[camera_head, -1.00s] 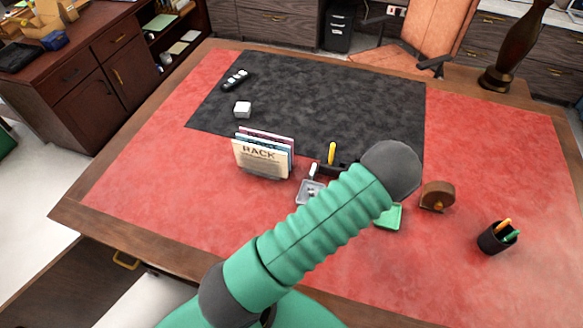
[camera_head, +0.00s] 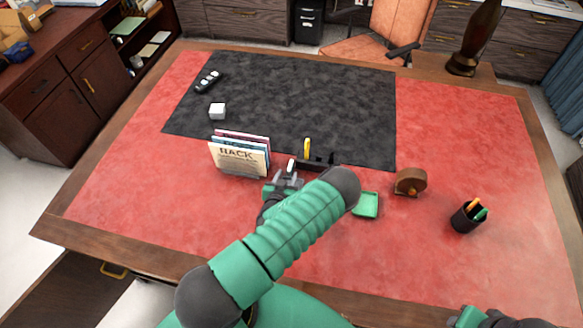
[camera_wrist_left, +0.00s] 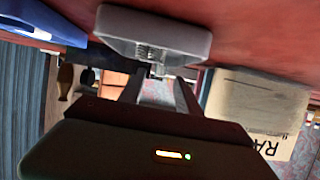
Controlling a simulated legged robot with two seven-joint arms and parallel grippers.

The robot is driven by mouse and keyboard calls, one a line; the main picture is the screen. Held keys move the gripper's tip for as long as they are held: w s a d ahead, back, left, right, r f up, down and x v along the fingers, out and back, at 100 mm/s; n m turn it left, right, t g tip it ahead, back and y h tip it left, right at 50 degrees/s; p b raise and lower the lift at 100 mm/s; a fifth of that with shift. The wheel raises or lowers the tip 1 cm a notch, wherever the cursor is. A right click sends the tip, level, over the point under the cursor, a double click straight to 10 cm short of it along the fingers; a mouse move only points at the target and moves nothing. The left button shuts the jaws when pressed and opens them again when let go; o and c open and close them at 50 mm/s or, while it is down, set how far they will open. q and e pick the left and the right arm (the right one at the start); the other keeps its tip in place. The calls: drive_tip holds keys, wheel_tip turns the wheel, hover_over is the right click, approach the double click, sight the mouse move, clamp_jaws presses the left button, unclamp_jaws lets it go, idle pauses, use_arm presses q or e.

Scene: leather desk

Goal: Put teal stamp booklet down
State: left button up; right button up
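I cannot single out a teal stamp booklet with certainty. A letter rack (camera_head: 240,160) holds several upright cards: a cream one in front, a pale blue-teal one (camera_head: 229,139) behind it and a pink one at the back. My left gripper (camera_head: 284,182) is just right of the rack, low over the desk beside the small grey tray. In the left wrist view its two fingers (camera_wrist_left: 160,88) stand apart, with no booklet seen between them. The cream card (camera_wrist_left: 255,110) shows there at right and the grey tray (camera_wrist_left: 180,38) at top. Only part of my right arm shows at the bottom right edge.
A green square tray (camera_head: 367,205), a brown tape dispenser (camera_head: 410,182) and a pen cup (camera_head: 466,218) stand to the right. A black pen holder (camera_head: 318,163) is behind the gripper. A white cube (camera_head: 217,111) sits on the black mat (camera_head: 300,100).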

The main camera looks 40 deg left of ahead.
sight(289, 172)
use_arm(q)
drive_tip(key=x, duration=0.4)
drive_tip(key=shift+w+a+f, duration=0.1)
drive_tip(key=shift+a+f, duration=0.1)
drive_tip(key=shift+f, duration=0.1)
drive_tip(key=shift+d+r, duration=0.15)
drive_tip(key=shift+d, duration=0.1)
clamp_jaws()
